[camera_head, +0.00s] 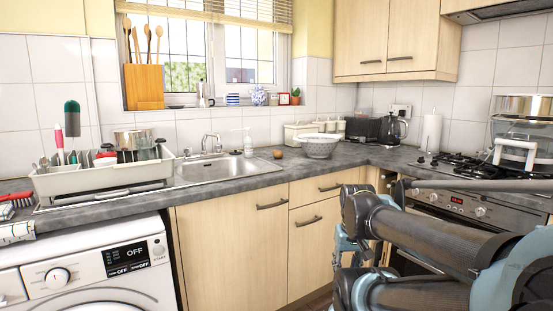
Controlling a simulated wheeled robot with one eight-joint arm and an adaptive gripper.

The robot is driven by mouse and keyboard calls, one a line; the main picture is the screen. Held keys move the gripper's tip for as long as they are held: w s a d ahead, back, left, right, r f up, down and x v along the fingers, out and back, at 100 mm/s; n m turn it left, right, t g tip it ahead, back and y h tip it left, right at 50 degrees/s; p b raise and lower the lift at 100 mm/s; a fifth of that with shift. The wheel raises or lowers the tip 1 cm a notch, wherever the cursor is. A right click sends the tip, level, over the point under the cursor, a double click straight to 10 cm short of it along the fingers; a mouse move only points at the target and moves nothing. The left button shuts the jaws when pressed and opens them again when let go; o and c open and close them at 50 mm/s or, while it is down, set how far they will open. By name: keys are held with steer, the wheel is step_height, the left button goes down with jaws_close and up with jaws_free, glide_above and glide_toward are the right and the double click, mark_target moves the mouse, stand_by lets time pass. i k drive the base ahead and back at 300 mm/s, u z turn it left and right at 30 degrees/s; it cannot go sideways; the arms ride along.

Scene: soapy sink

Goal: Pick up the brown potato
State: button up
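A small, round brown object, which looks like the brown potato (277,154), lies on the grey countertop (240,194). It is just right of the metal sink and left of a large white bowl (318,146). My arm reaches in from the lower right. My gripper (345,250), partly hidden behind my own arm links, is low in front of the cabinet fronts. It is well below and to the right of the potato, apart from it. Its fingers are too small and covered to tell whether they are open.
The sink (222,169) has a tap (211,144) and a soap bottle (248,142) behind it. A full dish rack (105,176) stands left. A kettle (392,128) and gas hob (455,165) are right. The counter front near the potato is clear.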

mark_target(278, 154)
steer(key=i, duration=1)
